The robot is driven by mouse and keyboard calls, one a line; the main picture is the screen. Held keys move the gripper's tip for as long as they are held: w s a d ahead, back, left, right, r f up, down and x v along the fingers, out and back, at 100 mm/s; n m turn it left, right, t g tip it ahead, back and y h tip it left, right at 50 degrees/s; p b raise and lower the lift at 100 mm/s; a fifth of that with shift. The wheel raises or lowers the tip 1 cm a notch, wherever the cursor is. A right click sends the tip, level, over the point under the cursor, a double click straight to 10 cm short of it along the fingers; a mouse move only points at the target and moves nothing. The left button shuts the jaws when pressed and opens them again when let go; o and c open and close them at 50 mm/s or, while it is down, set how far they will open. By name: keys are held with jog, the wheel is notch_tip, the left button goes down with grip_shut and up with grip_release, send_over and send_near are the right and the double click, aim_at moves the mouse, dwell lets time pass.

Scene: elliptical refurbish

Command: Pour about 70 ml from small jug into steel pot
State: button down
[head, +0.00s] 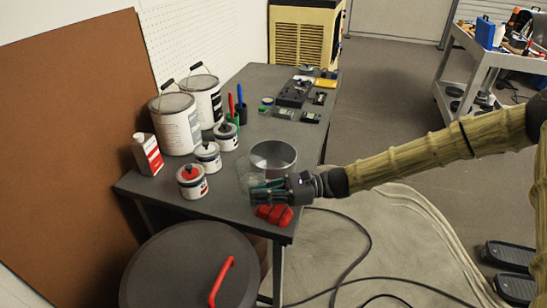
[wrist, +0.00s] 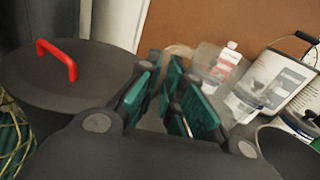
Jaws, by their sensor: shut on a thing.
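The steel pot (head: 273,157) stands upright and open-topped near the right edge of the grey workbench (head: 235,204). My gripper (head: 262,193), with teal finger pads, is shut on the small jug (head: 248,179), a clear see-through vessel, just in front and to the left of the pot. In the wrist view my gripper (wrist: 178,100) shows its pads around the jug, whose clear rim (wrist: 180,50) shows faintly beyond them. The jug's tilt and the liquid level in it cannot be made out. The inside of the pot is only partly visible.
A red object (head: 274,215) lies at the bench's front corner under my gripper. Several small cans (head: 192,182), a red-and-white bottle (head: 147,154) and large paint buckets (head: 175,125) stand at the left. A lidded drum (head: 175,265) is in front. Tools lie at the back.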

aim_at(257, 179)
jog(key=shift+d+r, duration=0.1)
dwell(0.3)
jog(key=shift+w+d+r+m+t+y, duration=0.25)
jog(key=shift+w+r+m+y, duration=0.4)
jog(key=shift+m, duration=0.4)
jog(key=shift+w+d+r+m+t+y, duration=0.2)
jog(key=shift+w+r+m+y, duration=0.3)
jog(key=shift+r+m, duration=0.4)
jog(key=w+d+r+m+t+y+p, duration=0.1)
jog(key=w+r+m+t+y, duration=0.2)
jog(key=m, duration=0.5)
jog(key=shift+w+d+r, duration=0.35)
jog(key=shift+w+r, duration=0.15)
jog(key=shift+r, duration=0.7)
jog(key=shift+w+r+m+t+p, duration=0.1)
jog(key=shift+m+t+p, duration=0.25)
jog(key=shift+t, duration=0.1)
jog(key=shift+w+d+m+t, duration=0.1)
jog(key=shift+w+m+t, duration=0.1)
jog(key=shift+m+t, duration=0.35)
jog(key=shift+w+d+m+t, duration=0.1)
jog(key=shift+w+m+t, duration=0.15)
jog(key=shift+m, duration=0.6)
jog(key=shift+w+d+m+t+y, duration=0.25)
jog(key=shift+w+d+m+t, duration=0.05)
jog(key=shift+d+m, duration=0.25)
